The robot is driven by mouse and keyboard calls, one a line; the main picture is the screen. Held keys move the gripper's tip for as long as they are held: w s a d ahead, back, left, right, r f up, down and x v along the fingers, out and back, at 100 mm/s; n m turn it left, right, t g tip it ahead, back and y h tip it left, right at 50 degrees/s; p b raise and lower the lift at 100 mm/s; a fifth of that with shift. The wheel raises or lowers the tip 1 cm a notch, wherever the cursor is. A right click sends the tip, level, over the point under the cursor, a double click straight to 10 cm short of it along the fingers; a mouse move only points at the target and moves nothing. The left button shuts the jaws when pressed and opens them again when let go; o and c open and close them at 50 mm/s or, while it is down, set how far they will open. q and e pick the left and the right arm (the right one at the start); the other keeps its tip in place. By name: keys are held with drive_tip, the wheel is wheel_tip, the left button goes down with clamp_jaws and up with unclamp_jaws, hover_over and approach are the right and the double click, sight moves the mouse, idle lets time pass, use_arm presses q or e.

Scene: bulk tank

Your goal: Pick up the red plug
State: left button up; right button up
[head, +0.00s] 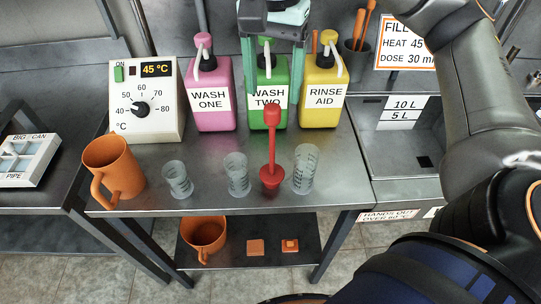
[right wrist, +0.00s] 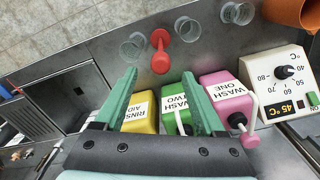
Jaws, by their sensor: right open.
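The red plug (head: 272,178) stands on the steel table, its long handle upright with a rounded knob on top. It stands between two clear cups. In the right wrist view the plug (right wrist: 160,62) shows beyond the fingertips, in line with the gap between them. My right gripper (head: 273,98) is open and empty, its green fingers pointing down in front of the green WASH TWO bottle (head: 268,118). It is behind and above the plug, not touching it. In the right wrist view the gripper (right wrist: 160,85) shows both fingers spread. My left gripper is not in view.
A pink bottle (head: 210,108) and a yellow bottle (head: 322,108) flank the green one. Clear cups (head: 237,175) stand beside the plug, an orange jug (head: 116,168) at left. A dial box (head: 146,100) stands behind, a steel sink (head: 400,150) at right.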

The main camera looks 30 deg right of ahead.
sight(273, 107)
wheel_tip(273, 107, down, 5)
drive_tip(key=shift+f+b, duration=0.1)
drive_tip(key=shift+b, duration=0.5)
drive_tip(key=shift+f, duration=2.7)
clamp_jaws()
